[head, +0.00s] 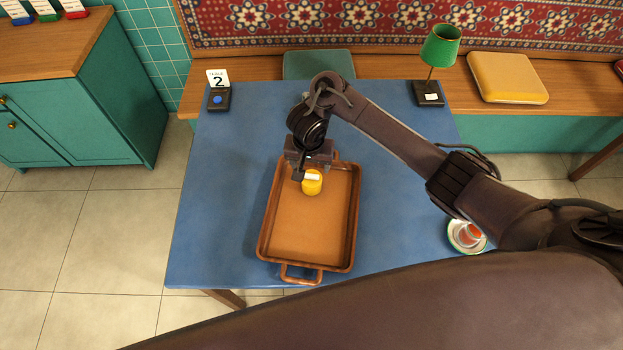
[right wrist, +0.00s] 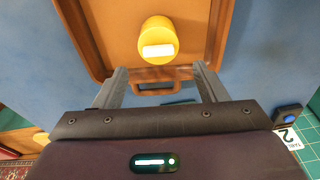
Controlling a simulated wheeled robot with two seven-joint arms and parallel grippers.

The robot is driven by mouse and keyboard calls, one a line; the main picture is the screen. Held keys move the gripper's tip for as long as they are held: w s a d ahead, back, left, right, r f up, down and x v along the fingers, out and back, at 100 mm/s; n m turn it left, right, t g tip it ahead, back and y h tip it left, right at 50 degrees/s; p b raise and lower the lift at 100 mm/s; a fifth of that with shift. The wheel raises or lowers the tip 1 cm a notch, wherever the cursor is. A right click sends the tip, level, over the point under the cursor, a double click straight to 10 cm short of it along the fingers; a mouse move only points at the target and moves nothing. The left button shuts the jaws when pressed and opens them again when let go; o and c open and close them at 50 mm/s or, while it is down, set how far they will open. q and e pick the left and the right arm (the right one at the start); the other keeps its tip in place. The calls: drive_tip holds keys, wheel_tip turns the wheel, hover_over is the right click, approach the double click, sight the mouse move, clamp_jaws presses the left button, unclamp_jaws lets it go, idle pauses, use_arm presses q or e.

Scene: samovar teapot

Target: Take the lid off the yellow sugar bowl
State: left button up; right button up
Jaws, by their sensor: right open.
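The yellow sugar bowl (head: 312,187) stands in the brown tray (head: 265,238), toward its far end. It has a white patch and also shows in the right wrist view (right wrist: 158,30). A separate edge between its lid and body is hard to make out. My right gripper (head: 308,169) is at the far side of the bowl and partly overlaps it in the head view. In the right wrist view the gripper (right wrist: 161,74) has its fingers spread with nothing between them, and the bowl lies beyond the tips. My left gripper is not in view.
The tray has raised walls and a handle (head: 300,280) at each end, on a blue table (head: 215,200). A glass on a saucer (head: 455,246) stands at the right, under my arm. A green lamp (head: 440,48) and a table-number stand (head: 217,98) are at the back.

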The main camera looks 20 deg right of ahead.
sight(311, 175)
drive_tip(key=shift+f, duration=0.55)
drive_tip(key=f, duration=0.1)
drive_tip(key=f+b, duration=0.2)
drive_tip(key=f, duration=0.1)
drive_tip(key=shift+w+d, duration=0.2)
drive_tip(key=shift+d, duration=0.05)
drive_tip(key=shift+f, duration=0.25)
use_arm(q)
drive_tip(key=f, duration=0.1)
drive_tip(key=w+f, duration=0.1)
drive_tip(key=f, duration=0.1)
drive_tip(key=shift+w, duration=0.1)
use_arm(e)
drive_tip(key=shift+c, duration=0.4)
drive_tip(key=c, duration=0.8)
